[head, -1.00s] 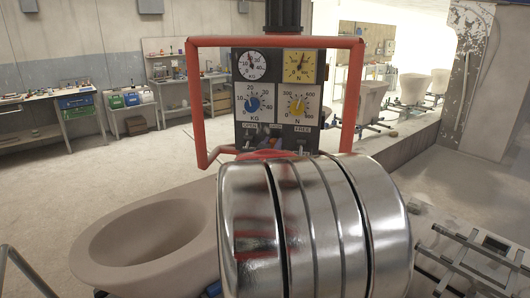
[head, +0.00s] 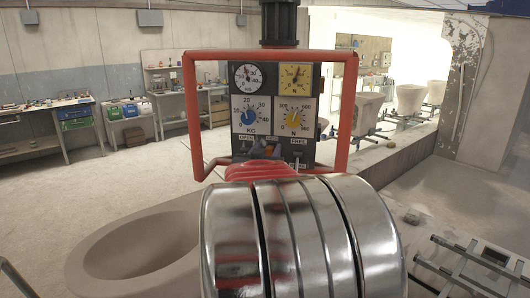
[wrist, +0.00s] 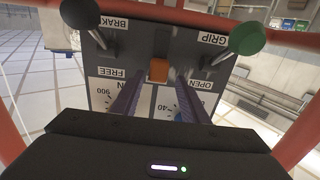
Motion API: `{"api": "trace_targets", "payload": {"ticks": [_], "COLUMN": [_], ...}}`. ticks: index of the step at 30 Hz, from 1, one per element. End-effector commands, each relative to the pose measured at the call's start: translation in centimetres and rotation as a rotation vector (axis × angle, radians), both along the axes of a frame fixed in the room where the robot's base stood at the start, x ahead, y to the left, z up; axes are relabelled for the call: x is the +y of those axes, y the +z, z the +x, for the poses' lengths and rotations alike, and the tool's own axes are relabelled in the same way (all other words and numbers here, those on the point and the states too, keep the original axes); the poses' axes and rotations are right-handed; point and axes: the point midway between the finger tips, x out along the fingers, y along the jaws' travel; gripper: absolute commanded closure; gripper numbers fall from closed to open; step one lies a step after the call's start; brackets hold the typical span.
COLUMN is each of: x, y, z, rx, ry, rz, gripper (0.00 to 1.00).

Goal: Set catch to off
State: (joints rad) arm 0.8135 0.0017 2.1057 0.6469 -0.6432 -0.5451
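No catch label is readable, and I cannot tell the orange piece's setting. In the wrist view, my gripper (wrist: 159,78) has its two purple-grey fingers apart, one each side of the orange piece. Contact cannot be told. My arm covers the area below the panel in the head view.
A red tube frame (head: 192,110) surrounds the panel. A large beige bowl (head: 95,262) lies at lower left. A metal rack (head: 470,262) is at lower right. Workbenches (head: 45,110) stand along the back wall. Open floor lies between the left benches and the panel.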

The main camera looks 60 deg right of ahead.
Motion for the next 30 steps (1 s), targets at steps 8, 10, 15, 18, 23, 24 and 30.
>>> {"api": "trace_targets", "payload": {"ticks": [8, 10, 15, 18, 23, 24, 30], "x": [0.5, 1.0, 2.7, 4.0, 5.9, 6.4, 8.9], "y": [-0.1, 0.0, 0.0, 0.0, -0.1, 0.0, -0.1], "z": [-0.2, -0.4, -1.2, -1.6, -2.4, -2.5, -3.4], "rx": [0.0, -0.001, -0.001, -0.001, -0.001, -0.002, -0.001], "ry": [-0.001, 0.0, -0.003, -0.001, -0.001, -0.001, 0.0], "rz": [0.001, 0.001, 0.0, 0.0, 0.0, 0.001, -0.001], "gripper": [0.59, 0.59, 0.59, 0.59, 0.59, 0.59, 0.59]}}
